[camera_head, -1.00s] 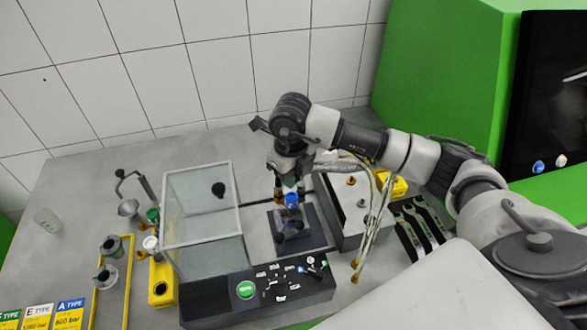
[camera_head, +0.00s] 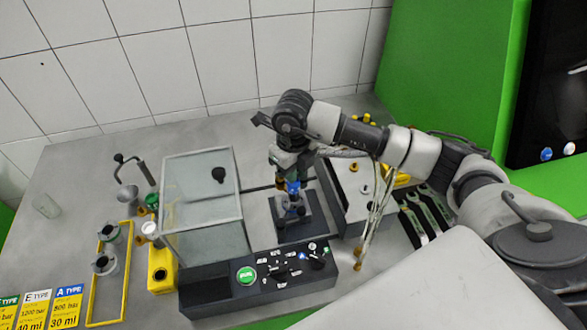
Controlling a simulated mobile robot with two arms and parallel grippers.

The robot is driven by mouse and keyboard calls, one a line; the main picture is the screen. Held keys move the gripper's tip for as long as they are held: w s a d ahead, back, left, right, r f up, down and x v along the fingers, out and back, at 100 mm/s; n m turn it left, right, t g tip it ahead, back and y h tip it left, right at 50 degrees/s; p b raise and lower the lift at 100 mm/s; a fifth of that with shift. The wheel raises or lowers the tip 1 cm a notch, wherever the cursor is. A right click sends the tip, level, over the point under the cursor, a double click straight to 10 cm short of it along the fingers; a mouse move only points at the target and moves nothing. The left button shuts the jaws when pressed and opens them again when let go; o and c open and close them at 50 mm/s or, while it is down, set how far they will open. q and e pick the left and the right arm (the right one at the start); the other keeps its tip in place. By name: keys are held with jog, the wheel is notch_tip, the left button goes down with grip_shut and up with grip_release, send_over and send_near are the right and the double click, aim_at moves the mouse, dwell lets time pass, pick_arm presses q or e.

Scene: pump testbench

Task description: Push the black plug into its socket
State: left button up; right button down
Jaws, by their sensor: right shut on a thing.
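My right gripper (camera_head: 292,180) points down over the dark fixture (camera_head: 291,226) in the middle of the bench. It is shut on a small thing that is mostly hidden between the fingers. A blue part (camera_head: 293,187) shows at the fingertips, just above the dark and metal parts of the fixture. I cannot make out the black plug or its socket for certain at this size, nor whether the held thing touches the fixture. My left gripper is not in view.
A clear box with a black knob (camera_head: 218,174) stands left of the fixture. A control panel with a green button (camera_head: 246,275) lies in front. Hanging cables (camera_head: 376,220) and wrenches (camera_head: 424,215) are to the right. A yellow frame (camera_head: 93,300) is at far left.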

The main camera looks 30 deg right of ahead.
jog(key=shift+b, duration=0.35)
dwell(0.8)
jog(key=shift+f, duration=0.3)
jog(key=shift+f+b, duration=0.3)
jog(key=shift+b, duration=0.3)
jog(key=shift+f+b, duration=0.3)
jog(key=shift+b, duration=0.1)
dwell(0.6)
jog(key=c, duration=1)
grip_release()
jog(key=shift+r, duration=0.15)
